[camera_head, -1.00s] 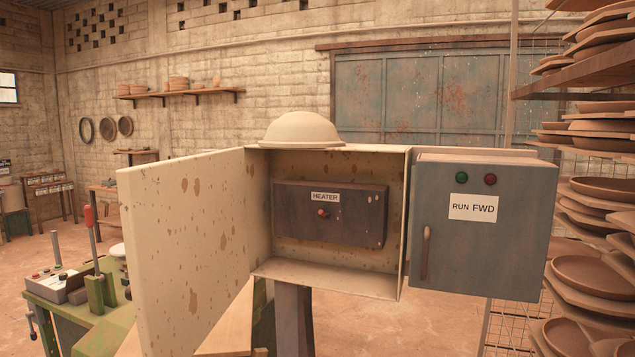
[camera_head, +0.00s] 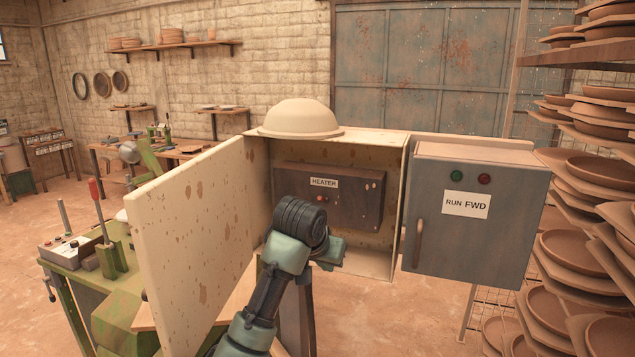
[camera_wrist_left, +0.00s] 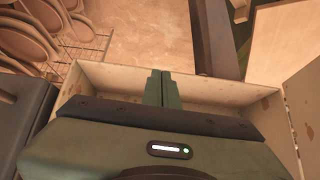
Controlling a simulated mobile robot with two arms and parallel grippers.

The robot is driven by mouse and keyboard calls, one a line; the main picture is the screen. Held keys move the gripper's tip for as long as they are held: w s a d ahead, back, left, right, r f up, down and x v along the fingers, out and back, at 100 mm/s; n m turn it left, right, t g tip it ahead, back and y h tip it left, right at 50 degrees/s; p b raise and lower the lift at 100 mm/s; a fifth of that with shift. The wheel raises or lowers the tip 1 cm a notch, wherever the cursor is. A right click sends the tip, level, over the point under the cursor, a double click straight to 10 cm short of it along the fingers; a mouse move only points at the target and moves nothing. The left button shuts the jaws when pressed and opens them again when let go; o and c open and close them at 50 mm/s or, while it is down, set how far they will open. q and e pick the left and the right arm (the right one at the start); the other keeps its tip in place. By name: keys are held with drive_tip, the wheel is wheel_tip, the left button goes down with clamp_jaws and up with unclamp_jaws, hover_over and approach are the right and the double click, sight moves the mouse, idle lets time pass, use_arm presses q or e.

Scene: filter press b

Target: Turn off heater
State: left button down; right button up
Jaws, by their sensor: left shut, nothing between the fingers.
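The dark brown heater box (camera_head: 355,203) with its white HEATER label (camera_head: 323,182) hangs inside the open beige cabinet (camera_head: 389,190). A small red-orange control (camera_head: 321,198) shows below the label; its setting is too small to read. My left gripper (camera_head: 333,253) is at the cabinet's opening, in front of and below the heater box, covering its lower left part. In the left wrist view its green fingers (camera_wrist_left: 161,88) are together and empty, over the cabinet's pale floor. Contact with the heater box cannot be seen. My right gripper is out of view.
The cabinet door (camera_head: 195,235) stands open on the left. A grey RUN FWD box (camera_head: 476,225) with a handle adjoins on the right. A beige domed hat (camera_head: 300,118) rests on top. Racks of clay plates (camera_head: 595,190) stand far right; a green machine (camera_head: 115,285) stands left.

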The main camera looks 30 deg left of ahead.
use_arm(q)
drive_tip(key=a+r+n+t, duration=0.1)
drive_tip(key=a+r, duration=0.1)
drive_tip(key=r, duration=0.9)
drive_tip(key=s+a+r+n, duration=0.1)
drive_tip(key=a+r, duration=0.2)
drive_tip(key=r, duration=0.8)
drive_tip(key=shift+s+a+t+p, duration=0.2)
drive_tip(key=shift+t+p, duration=0.15)
drive_tip(key=shift+t, duration=0.05)
drive_tip(key=shift+r, duration=0.1)
drive_tip(key=shift+w, duration=0.1)
